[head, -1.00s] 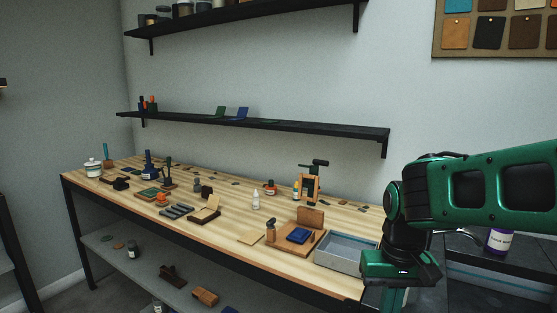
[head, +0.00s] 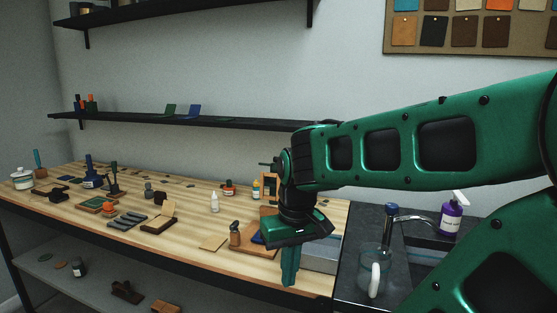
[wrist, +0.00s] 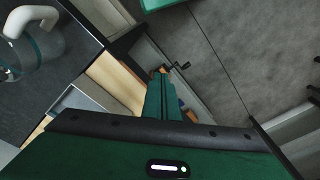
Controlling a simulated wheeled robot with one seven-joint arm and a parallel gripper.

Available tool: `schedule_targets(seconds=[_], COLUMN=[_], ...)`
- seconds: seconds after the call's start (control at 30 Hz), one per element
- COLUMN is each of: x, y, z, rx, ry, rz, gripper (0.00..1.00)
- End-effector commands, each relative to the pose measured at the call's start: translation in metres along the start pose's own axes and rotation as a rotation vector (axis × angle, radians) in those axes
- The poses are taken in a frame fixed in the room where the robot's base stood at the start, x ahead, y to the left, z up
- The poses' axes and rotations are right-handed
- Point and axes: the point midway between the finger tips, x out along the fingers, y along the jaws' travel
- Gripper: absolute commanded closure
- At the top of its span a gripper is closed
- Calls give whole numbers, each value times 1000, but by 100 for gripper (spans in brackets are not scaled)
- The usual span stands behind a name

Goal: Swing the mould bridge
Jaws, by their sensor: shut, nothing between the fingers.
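A small upright orange-brown frame with a dark top handle (head: 268,188) stands toward the back of the wooden bench (head: 190,255), partly hidden behind my wrist. It may be the press; I cannot make out a mould bridge for certain. My gripper (head: 289,281) points down over the bench's front right part, in front of the frame and the grey tray (head: 322,256). Its green fingers are together and empty. In the wrist view the shut fingers (wrist: 160,80) show at the middle, with the bench edge beneath.
A wooden stamp (head: 235,236) and partly hidden blue pad (head: 257,238) are just left of my gripper. Several small tools cover the bench further left. At right are a dark sink counter (head: 350,285), a glass jug (head: 378,278), a tap and a purple bottle (head: 451,217).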

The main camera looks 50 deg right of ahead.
Motion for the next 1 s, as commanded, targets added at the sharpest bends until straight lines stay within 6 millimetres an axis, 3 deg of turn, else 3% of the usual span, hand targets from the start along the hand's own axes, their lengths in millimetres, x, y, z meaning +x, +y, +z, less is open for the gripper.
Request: schedule_targets(seconds=[0.1, 0.3, 0.4, 0.5, 0.67, 1.0], x=[-51, -150, -190, -216, -224, -176], y=[12, 47, 62, 72, 77, 80], z=[-73, -178, -209, -227, -239, -268], rx=[-168, -478, -591, -664, -706, -705], ry=[152, 397, 474, 519, 538, 533], rz=[6, 116, 186, 239, 267, 265], gripper=[100, 100, 100, 100, 100, 100])
